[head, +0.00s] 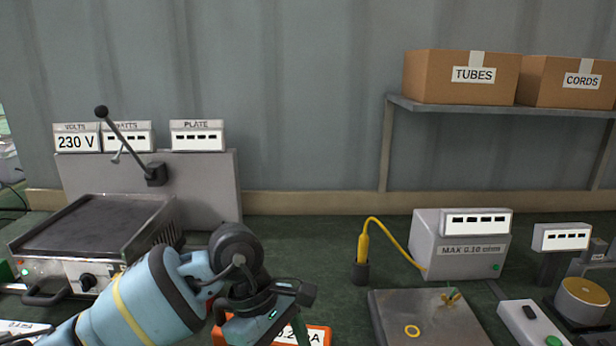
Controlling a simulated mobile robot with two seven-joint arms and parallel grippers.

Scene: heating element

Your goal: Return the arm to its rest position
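My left arm (130,300), light blue with a yellow band and dark joints, comes in from the lower left. Its dark wrist and gripper (285,302) are at the bottom centre, in front of an orange item (318,333) with a partly covered white label. The fingers are hidden or cut off by the lower edge, so I cannot tell whether they are open or shut, or whether they hold anything. My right gripper is not in view.
A hot plate (95,222) with a panel reading 230 V stands at left, its black-knobbed lever (128,140) raised. At right are a MAX meter (465,250), a yellow probe (364,246) in a dark holder, and a metal plate (425,318). Boxes (460,77) sit on a shelf.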

